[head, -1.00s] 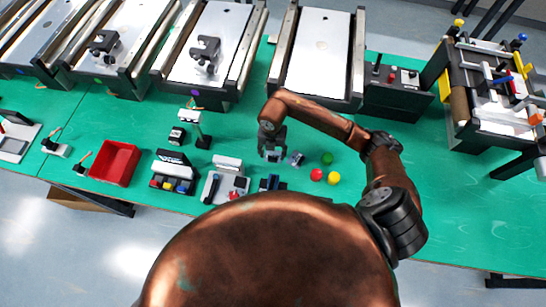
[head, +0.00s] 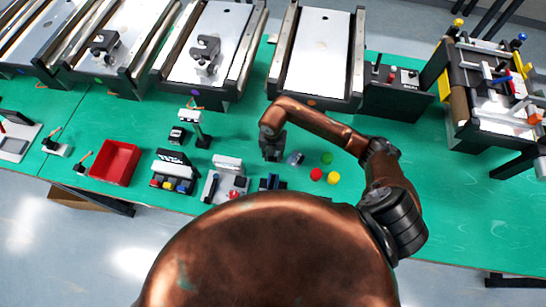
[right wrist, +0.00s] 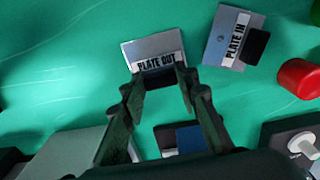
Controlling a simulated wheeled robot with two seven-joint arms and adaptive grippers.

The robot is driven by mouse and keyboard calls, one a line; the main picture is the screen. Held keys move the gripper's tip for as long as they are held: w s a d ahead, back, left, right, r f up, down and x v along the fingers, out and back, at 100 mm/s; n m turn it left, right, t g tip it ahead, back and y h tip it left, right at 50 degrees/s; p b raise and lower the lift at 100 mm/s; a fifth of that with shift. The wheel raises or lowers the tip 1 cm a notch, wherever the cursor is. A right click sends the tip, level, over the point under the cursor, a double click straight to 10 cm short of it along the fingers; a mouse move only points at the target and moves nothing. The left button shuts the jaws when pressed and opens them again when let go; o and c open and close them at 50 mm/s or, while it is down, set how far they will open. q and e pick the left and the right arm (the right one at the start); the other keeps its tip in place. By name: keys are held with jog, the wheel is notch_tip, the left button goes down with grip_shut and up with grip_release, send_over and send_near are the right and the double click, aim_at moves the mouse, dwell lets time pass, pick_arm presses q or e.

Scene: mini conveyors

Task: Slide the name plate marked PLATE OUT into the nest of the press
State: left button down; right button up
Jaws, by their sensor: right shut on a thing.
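The PLATE OUT name plate (right wrist: 148,50) is a silver plate with a white label and a dark grip block at its near edge. In the right wrist view the fingers of my right gripper (right wrist: 160,82) are shut on that block. The plate appears to lie on the green table. In the head view my right gripper (head: 272,155) points down and hides this plate. The PLATE IN name plate (right wrist: 228,38) lies apart to the right, and also shows in the head view (head: 295,158). I cannot tell for sure which device is the press, and its nest is not clear. My left gripper is not in view.
Red (head: 316,174), green (head: 327,158) and yellow (head: 333,177) round pieces lie right of the gripper. A small dark and blue fixture (head: 270,183) and a grey device (head: 226,182) stand nearer me. A red tray (head: 114,162) is left. Conveyors (head: 318,50) line the back.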

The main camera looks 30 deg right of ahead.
jog(key=shift+c, duration=0.9)
jog(key=shift+r, duration=0.1)
